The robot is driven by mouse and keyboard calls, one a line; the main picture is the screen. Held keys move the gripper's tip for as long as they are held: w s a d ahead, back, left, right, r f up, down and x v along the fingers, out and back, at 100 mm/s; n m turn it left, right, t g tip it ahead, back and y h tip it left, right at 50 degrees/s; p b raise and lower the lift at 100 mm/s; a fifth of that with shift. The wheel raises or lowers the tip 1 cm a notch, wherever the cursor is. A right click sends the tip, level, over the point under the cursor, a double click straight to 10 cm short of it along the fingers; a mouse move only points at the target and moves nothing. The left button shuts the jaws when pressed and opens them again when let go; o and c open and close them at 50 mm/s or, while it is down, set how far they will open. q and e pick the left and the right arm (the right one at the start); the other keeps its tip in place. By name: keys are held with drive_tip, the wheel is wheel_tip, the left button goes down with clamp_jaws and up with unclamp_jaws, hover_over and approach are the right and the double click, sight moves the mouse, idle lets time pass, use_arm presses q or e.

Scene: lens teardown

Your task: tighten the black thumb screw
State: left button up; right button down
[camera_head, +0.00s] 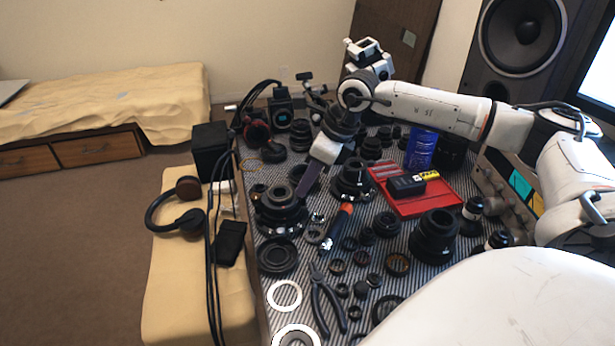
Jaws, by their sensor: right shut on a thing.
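My right gripper (303,192) reaches down from the upper right, with dark, narrow fingers. Its tips are at the upper right side of a black stacked lens assembly (280,219) on the left of the striped mat. The fingers are shut on a small dark part there. It fits the black thumb screw, but its shape is too small and too hidden by the fingers to make out. My left gripper is not in view.
Several black lens parts and rings crowd the striped mat (300,262). An orange-tipped tool (337,228) lies close right of the assembly, with pliers (328,305) nearer. Cables hang over the left edge.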

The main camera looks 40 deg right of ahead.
drive_tip(key=c, duration=1.6)
unclamp_jaws()
drive_tip(key=shift+r, duration=0.1)
drive_tip(key=v, duration=1)
drive_tip(key=shift+r, duration=0.15)
